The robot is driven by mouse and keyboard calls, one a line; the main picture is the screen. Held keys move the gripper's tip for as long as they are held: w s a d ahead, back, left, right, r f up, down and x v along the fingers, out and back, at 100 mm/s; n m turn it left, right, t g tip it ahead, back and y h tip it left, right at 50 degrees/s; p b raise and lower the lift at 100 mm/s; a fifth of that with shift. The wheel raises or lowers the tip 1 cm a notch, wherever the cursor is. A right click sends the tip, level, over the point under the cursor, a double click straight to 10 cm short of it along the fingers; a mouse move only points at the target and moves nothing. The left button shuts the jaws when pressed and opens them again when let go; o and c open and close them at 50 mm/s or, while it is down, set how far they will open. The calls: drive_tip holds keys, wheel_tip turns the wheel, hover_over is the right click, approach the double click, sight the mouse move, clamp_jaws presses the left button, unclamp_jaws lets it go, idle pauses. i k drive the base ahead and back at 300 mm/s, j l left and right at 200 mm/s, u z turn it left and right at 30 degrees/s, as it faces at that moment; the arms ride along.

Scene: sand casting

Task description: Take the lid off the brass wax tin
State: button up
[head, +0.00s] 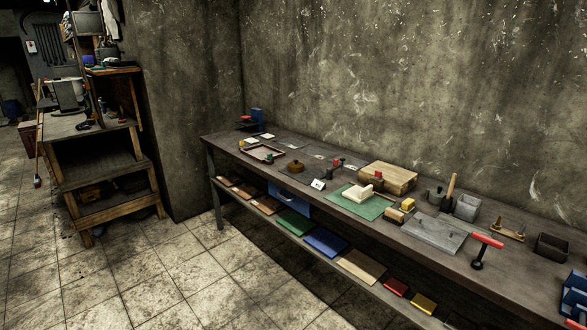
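A small round brown-gold object with a knob-like top (295,167) stands on the long workbench (400,238), left of the middle. It looks like the brass wax tin with its lid on, but it is too small to be sure. Nothing touches it that I can see. My gripper is not in view.
Near the tin are a shallow tray (251,153), a small white card (318,185) and a wooden box (388,178). The tiled floor (215,285) in front is clear.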

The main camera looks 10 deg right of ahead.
sight(295, 165)
drive_tip(key=i+u, duration=0.25)
drive_tip(key=i, duration=0.25)
drive_tip(key=i+l+u, duration=0.25)
drive_tip(key=i, duration=0.2)
drive_tip(key=i+l+u, duration=0.25)
drive_tip(key=i, duration=0.2)
drive_tip(key=i+l+u, duration=0.25)
drive_tip(key=i, duration=0.2)
